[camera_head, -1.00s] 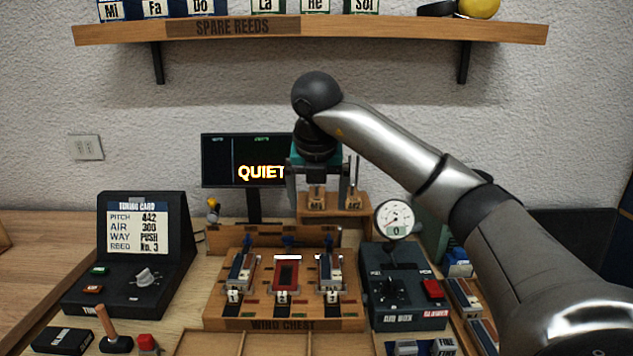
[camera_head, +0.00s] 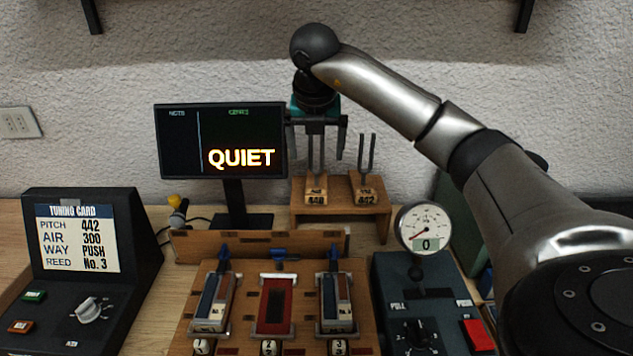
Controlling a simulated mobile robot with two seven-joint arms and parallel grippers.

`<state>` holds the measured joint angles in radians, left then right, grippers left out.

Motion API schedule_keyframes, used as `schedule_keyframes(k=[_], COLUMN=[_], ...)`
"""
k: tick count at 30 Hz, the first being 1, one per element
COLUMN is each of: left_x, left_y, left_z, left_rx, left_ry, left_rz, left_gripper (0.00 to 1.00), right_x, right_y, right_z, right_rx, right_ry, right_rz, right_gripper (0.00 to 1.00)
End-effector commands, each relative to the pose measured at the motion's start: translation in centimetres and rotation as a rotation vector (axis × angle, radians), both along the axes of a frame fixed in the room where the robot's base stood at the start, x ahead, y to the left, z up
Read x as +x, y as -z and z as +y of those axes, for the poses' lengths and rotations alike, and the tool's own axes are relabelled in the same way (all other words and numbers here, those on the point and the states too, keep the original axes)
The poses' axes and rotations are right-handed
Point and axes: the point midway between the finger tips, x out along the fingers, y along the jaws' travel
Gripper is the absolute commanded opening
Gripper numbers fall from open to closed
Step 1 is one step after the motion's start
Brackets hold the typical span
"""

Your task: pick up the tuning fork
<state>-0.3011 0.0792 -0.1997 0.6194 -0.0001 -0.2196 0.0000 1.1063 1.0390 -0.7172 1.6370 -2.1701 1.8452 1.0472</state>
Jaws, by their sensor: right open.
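Two grey tuning forks stand upright in a small wooden stand (camera_head: 340,210) behind the wind chest. The left fork (camera_head: 316,158) has a block marked 440, and the right fork (camera_head: 367,156) has one marked 442. My right gripper (camera_head: 317,150) points down with its two fingers spread. In the picture the fingers lie on either side of the 440 fork's upper part; whether they surround it in depth I cannot tell. The 442 fork stands apart, right of the fingers. The tuning card (camera_head: 78,238) reads pitch 442. My left gripper is out of view.
A monitor (camera_head: 220,140) reading QUIET stands close left of the gripper. In front are the wind chest (camera_head: 250,300) with reed blocks and a dial gauge (camera_head: 424,228) reading 0. A wall is behind the stand.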

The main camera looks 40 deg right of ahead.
Motion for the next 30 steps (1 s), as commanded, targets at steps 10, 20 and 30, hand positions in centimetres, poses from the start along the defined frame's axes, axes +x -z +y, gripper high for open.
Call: schedule_keyframes(k=[10,20,30], left_x=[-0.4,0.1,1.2], left_y=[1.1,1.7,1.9], left_z=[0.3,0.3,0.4], left_rx=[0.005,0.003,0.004], left_ry=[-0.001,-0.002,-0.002], left_rz=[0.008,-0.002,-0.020], left_gripper=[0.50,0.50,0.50], right_x=[1.7,2.8,3.5], right_y=[5.7,8.8,10.7], right_z=[-1.5,-2.4,-3.1], right_rx=[0.001,0.001,-0.001], right_ry=[0.000,0.000,0.000], right_rz=[0.002,0.003,-0.001], right_gripper=[0.97,0.97,0.97])
